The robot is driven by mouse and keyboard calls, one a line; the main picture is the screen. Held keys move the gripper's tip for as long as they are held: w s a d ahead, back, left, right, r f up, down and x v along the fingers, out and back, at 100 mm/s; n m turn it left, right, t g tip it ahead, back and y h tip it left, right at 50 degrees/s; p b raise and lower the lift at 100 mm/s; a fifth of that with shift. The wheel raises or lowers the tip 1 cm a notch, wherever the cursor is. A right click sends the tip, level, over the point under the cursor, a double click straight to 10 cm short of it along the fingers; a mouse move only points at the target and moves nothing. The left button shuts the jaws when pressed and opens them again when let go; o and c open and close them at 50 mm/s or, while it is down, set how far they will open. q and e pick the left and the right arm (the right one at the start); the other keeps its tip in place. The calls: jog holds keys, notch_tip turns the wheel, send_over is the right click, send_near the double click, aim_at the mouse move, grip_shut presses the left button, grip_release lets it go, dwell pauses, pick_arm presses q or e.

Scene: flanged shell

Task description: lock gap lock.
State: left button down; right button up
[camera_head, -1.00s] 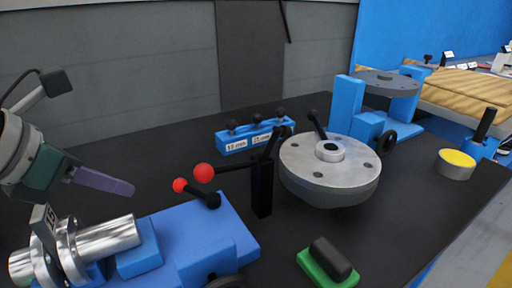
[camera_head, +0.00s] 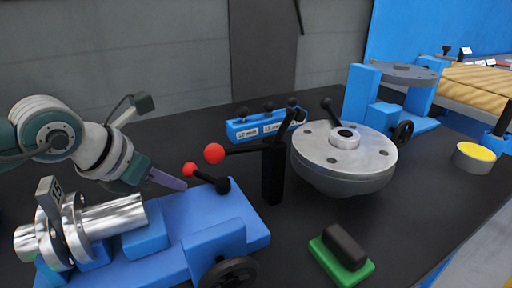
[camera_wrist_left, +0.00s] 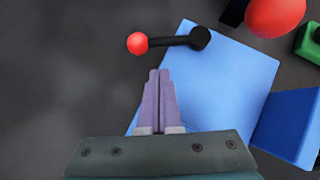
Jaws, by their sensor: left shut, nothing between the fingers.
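A short black lever with a small red knob (camera_head: 190,169) stands on the blue fixture base (camera_head: 210,212). In the left wrist view the small knob (camera_wrist_left: 138,43) lies just ahead and left of the fingertips, with its black arm running right to a round pivot. My left gripper (camera_head: 183,184) is shut and empty, its purple fingers close beside the knob; contact cannot be told. A larger red ball (camera_head: 214,153) ends a longer lever on a black post (camera_head: 272,175). My right gripper is not in view.
A flanged metal shell (camera_head: 345,158) sits right of the post. A shiny cylinder with flanges (camera_head: 112,217) lies on the blue fixture's left. A green block with a black grip (camera_head: 342,252) is in front. A blue labelled rack (camera_head: 255,127) stands behind.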

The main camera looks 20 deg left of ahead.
aim_at(185, 175)
pick_arm(q)
jog(key=shift+w+d+f, duration=0.1)
jog(key=shift+w+d, duration=0.05)
jog(key=shift+w, duration=0.65)
jog(key=shift+w+d+f, duration=0.1)
jog(key=shift+w+d, duration=0.05)
jog(key=shift+w, duration=0.6)
jog(key=shift+b, duration=0.3)
